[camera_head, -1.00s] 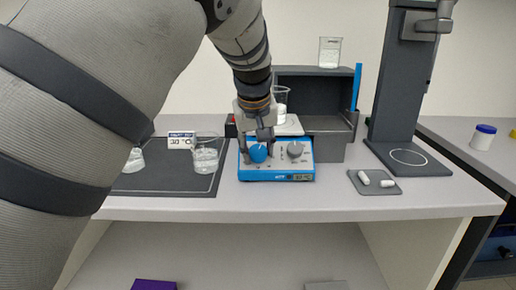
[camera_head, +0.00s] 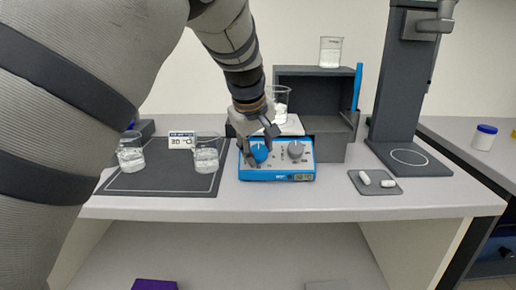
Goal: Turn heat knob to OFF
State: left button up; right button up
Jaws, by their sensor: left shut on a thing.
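The blue hotplate (camera_head: 275,174) stands on the bench with a blue knob (camera_head: 260,153) on the left of its front and a grey knob (camera_head: 296,150) on the right. A small display sits at its lower right. My left gripper (camera_head: 258,150) comes down from above with its fingers around the blue knob, shut on it. The fingers partly hide the knob, so its pointer cannot be read. I cannot read which knob is labelled heat. My right gripper is not in view.
A beaker (camera_head: 277,104) stands on the hotplate's top, behind my gripper. Two beakers (camera_head: 206,153) (camera_head: 131,152) stand on a dark mat to the left. A small grey tray (camera_head: 374,189) with white pieces lies right. A dark open box (camera_head: 316,93) stands behind.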

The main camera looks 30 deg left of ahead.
pick_arm(q)
jog(key=o, duration=1.2)
jog(key=v, duration=1.2)
